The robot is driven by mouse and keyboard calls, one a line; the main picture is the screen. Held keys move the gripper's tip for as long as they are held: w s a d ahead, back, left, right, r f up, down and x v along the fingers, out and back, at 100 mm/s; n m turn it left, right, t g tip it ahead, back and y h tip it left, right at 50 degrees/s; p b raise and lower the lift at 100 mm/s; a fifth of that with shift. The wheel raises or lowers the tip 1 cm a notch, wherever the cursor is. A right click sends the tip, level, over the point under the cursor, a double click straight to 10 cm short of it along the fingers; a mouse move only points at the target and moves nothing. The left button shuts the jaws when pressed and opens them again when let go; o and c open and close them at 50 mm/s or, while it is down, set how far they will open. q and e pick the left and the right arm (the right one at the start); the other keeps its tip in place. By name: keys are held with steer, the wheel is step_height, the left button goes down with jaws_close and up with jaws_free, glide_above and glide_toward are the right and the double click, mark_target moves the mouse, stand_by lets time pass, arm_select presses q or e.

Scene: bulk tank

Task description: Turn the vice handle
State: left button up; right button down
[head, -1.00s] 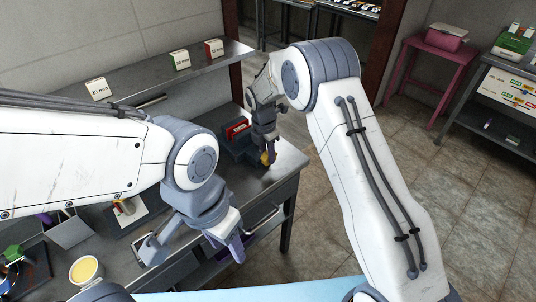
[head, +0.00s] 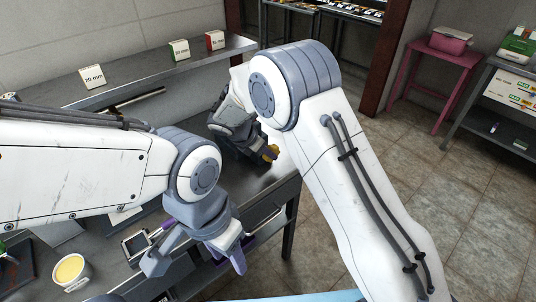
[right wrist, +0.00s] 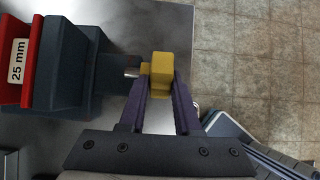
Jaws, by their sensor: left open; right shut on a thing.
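The vice has a dark grey body (right wrist: 66,62) with red jaws (right wrist: 30,60) marked "25 mm" in the right wrist view. Its yellow handle (right wrist: 160,75) sits on a short metal shaft at the body's right side. My right gripper (right wrist: 164,88) is shut on the yellow handle, with a dark purple finger on either side of it. My left gripper (head: 198,258) is open and empty, near the bench's front edge, apart from the vice.
The vice stands on the grey metal bench (head: 276,182), near its right end. A shelf (head: 140,80) behind holds size-marked boxes (head: 93,77). A cup with yellow contents (head: 70,271) stands at the front left. The floor to the right (head: 420,180) is open.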

steer(key=shift+r, duration=0.1)
steer(key=c, duration=0.6)
jaws_free()
steer(key=v, duration=1)
steer(key=shift+a+r+b, duration=0.15)
steer(key=shift+a+b, duration=0.05)
steer(key=shift+b, duration=0.15)
steer(key=shift+s, duration=0.1)
